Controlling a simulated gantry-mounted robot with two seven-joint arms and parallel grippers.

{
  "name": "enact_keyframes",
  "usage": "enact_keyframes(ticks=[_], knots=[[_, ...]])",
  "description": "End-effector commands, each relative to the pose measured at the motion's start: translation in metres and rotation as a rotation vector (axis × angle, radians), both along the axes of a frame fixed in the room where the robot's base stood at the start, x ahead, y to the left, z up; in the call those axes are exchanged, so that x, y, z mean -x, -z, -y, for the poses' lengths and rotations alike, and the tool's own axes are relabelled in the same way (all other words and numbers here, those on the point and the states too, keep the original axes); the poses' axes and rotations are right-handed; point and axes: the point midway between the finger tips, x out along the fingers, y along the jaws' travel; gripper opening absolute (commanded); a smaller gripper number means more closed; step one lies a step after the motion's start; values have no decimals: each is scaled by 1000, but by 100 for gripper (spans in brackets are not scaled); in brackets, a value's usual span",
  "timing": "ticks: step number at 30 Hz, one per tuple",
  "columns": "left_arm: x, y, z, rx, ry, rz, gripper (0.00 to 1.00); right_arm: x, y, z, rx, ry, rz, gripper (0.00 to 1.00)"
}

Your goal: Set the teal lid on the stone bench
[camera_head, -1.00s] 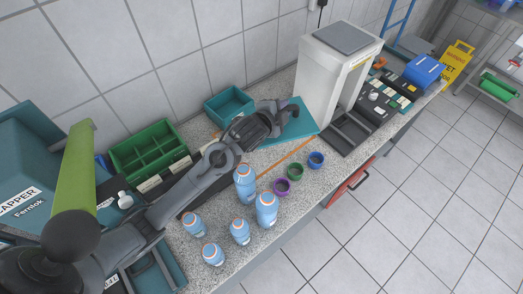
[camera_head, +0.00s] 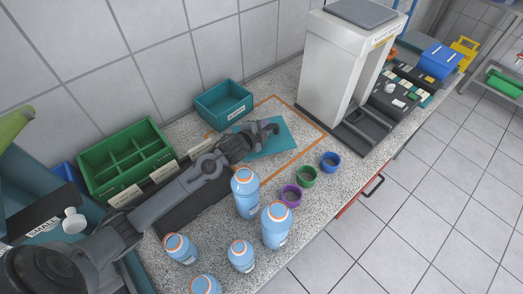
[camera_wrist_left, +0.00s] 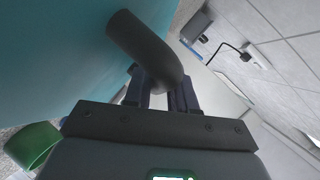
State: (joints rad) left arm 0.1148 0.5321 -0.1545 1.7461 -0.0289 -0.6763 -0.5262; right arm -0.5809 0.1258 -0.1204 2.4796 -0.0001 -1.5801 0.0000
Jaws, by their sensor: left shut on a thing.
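The teal lid (camera_head: 284,139) is a flat plate with a dark curved handle. It is over the orange-outlined area of the speckled stone bench (camera_head: 315,185). I cannot tell whether its underside touches the bench. My left gripper (camera_head: 262,130) is shut on the lid's handle. In the left wrist view the dark handle (camera_wrist_left: 143,45) stands between the fingers (camera_wrist_left: 160,88), with the lid's teal face (camera_wrist_left: 50,55) on the left. My right gripper is not in view.
A teal bin (camera_head: 225,108) stands behind the lid, and a green divided tray (camera_head: 112,160) is at the left. Several blue bottles (camera_head: 276,228) and purple, green and blue rings (camera_head: 330,162) are in front. A white machine (camera_head: 335,70) stands to the right.

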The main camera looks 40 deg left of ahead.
Motion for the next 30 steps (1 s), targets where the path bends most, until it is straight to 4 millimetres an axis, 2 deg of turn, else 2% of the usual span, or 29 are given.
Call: enact_keyframes(ticks=[11,25,26,30], knots=[[1,35,-4,0,-2,1,0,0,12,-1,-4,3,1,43],[1,41,-4,-1,-2,1,0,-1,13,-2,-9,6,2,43],[1,41,-4,-1,-2,0,30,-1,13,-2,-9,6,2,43],[1,41,-4,-1,-2,-1,50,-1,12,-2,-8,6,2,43]])
